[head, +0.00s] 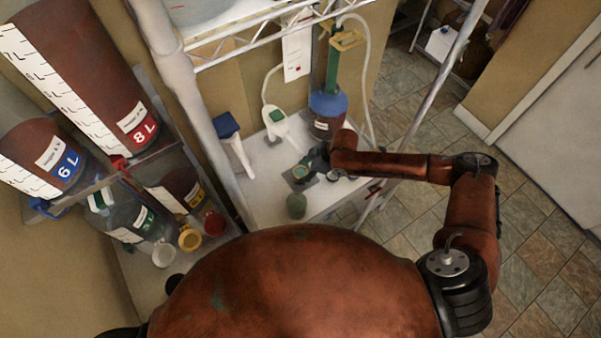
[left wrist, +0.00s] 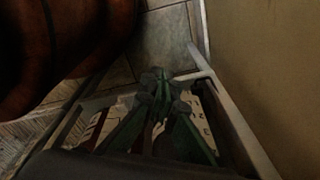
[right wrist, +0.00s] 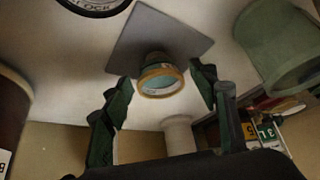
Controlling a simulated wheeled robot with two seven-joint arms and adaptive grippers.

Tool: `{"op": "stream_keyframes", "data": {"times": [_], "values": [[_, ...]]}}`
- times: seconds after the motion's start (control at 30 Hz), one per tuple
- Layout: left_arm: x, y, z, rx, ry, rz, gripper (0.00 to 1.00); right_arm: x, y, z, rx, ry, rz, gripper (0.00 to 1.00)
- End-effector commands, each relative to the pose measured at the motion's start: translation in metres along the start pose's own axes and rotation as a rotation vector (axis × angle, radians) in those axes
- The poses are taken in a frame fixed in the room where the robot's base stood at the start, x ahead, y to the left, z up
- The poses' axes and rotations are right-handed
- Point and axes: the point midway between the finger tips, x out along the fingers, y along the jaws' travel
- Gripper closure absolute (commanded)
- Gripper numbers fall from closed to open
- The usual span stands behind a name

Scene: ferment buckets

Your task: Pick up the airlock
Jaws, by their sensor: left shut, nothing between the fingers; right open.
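A small teal cylinder with a tan rim, which I take for the airlock (right wrist: 160,80), stands on a grey square pad (right wrist: 150,35) on the white table. It also shows in the head view (head: 301,172). My right gripper (right wrist: 165,90) is open, its two fingers on either side of the airlock with visible gaps; it also shows in the head view (head: 312,164). A round disc (right wrist: 95,8) with "LOCK" lettering lies beside the pad, partly cut off. My left gripper (left wrist: 160,85) is shut and empty, away from the table.
A green jar (head: 296,206) stands close to the airlock, large in the right wrist view (right wrist: 275,45). A blue-collared bottle (head: 327,108) and a white-green device (head: 283,128) stand behind. Shelves with labelled buckets (head: 88,65) are at left. Frame posts (head: 195,100) border the table.

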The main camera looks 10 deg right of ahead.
Motion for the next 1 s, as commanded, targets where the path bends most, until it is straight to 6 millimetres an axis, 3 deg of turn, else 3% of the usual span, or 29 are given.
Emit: {"op": "stream_keyframes", "data": {"times": [0.2,0.4,0.7,1.0], "values": [[-0.003,-0.002,-0.024,0.004,0.031,-0.002,1.0,0.017,0.001,0.0,0.0,0.001,0.002,0.46],[-0.003,-0.003,-0.028,0.005,0.036,-0.002,1.0,0.017,0.001,0.001,0.001,0.001,0.003,0.47],[-0.003,-0.002,-0.013,0.002,0.018,-0.002,1.0,0.017,0.001,0.0,0.001,0.001,0.003,0.67],[-0.003,-0.002,-0.013,0.002,0.016,-0.002,1.0,0.017,0.001,0.0,0.001,0.001,0.003,0.88]]}}
